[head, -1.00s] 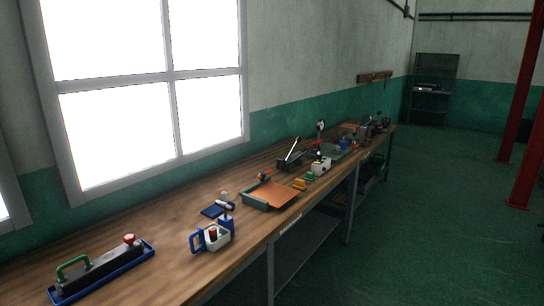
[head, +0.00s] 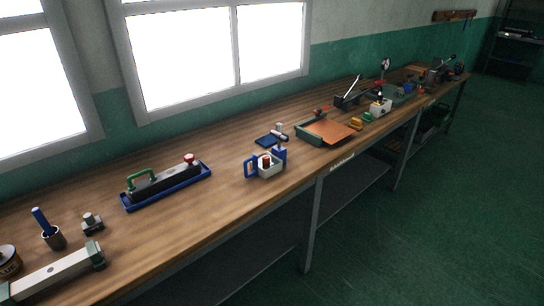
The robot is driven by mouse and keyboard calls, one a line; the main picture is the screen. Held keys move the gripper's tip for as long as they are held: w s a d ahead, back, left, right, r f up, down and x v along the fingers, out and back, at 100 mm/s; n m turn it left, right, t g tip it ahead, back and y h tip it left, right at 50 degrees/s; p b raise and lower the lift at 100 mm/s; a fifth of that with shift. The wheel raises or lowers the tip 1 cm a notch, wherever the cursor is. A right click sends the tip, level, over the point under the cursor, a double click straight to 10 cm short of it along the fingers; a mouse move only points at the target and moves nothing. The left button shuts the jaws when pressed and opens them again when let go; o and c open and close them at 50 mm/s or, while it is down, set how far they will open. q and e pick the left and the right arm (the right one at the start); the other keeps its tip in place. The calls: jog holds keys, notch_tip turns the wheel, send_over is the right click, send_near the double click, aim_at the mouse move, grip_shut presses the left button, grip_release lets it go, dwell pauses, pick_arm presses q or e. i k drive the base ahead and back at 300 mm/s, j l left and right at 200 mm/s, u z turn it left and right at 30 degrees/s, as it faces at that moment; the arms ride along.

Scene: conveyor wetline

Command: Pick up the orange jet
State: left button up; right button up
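I cannot make out which thing is the orange jet. Small orange-yellow pieces (head: 356,123) lie on the long wooden workbench (head: 215,150), just right of a green-rimmed tray (head: 309,138) with a flat orange surface. A small red-orange knob-like thing (head: 317,111) shows at that tray's back edge. These are too small to tell in detail. Neither of my grippers is in view.
A white caddy with a blue handle (head: 268,170) stands near the front edge. A blue tray (head: 128,204) holds a dark block with a green handle. A cup with a blue-handled tool (head: 53,238) and a long pale bar (head: 55,276) are at left. Floor (head: 410,240) at right is clear.

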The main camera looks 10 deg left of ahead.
aim_at(265, 159)
jog(key=i+u, duration=0.1)
jog(key=u, duration=0.3)
jog(key=i+l+u, duration=0.1)
jog(key=u, duration=0.3)
jog(key=i+l+u, duration=0.1)
jog(key=u, duration=0.35)
jog(key=l+u, duration=0.25)
jog(key=u, duration=0.15)
